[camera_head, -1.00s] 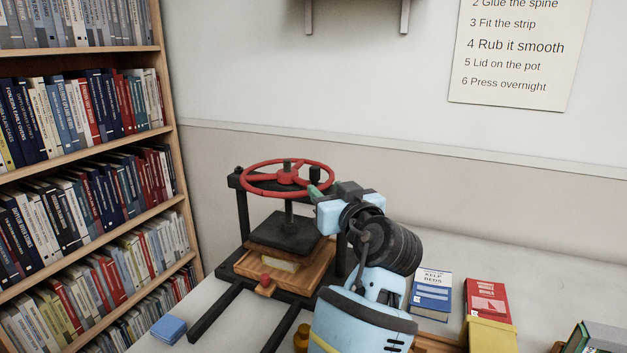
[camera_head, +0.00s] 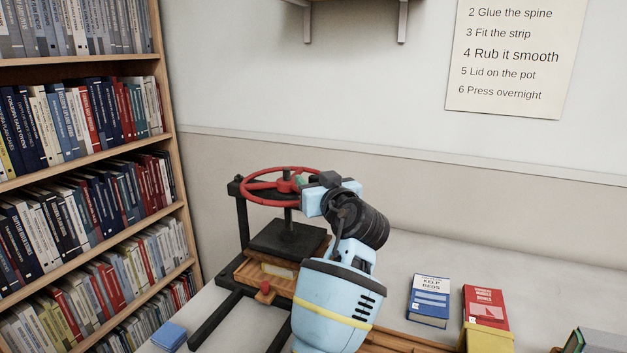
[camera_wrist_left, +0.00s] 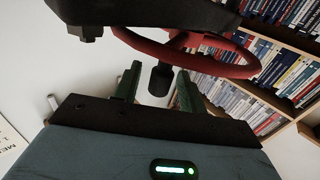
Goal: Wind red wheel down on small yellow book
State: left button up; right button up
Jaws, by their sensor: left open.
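The red wheel (camera_head: 284,186) sits on top of the black press, on an upright screw. Below it, the dark press plate (camera_head: 288,238) is over a wooden board with the small yellow book (camera_head: 280,270) showing at its front edge. My left gripper (camera_head: 301,183) is open at the wheel's right side. In the left wrist view its green fingers stand on either side of the wheel's black handle knob (camera_wrist_left: 160,80); I cannot tell whether they touch it. The gripper hides the knob in the head view. My right gripper is not in view.
A blue-and-white book (camera_head: 429,300), a red book (camera_head: 485,306) and a yellow block (camera_head: 488,338) lie on the table at right. A small blue item (camera_head: 170,335) is at front left. A full bookshelf (camera_head: 85,150) stands at left.

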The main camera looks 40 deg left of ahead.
pick_arm(q)
grip_shut()
dwell(0.3)
jog(key=shift+a, duration=0.1)
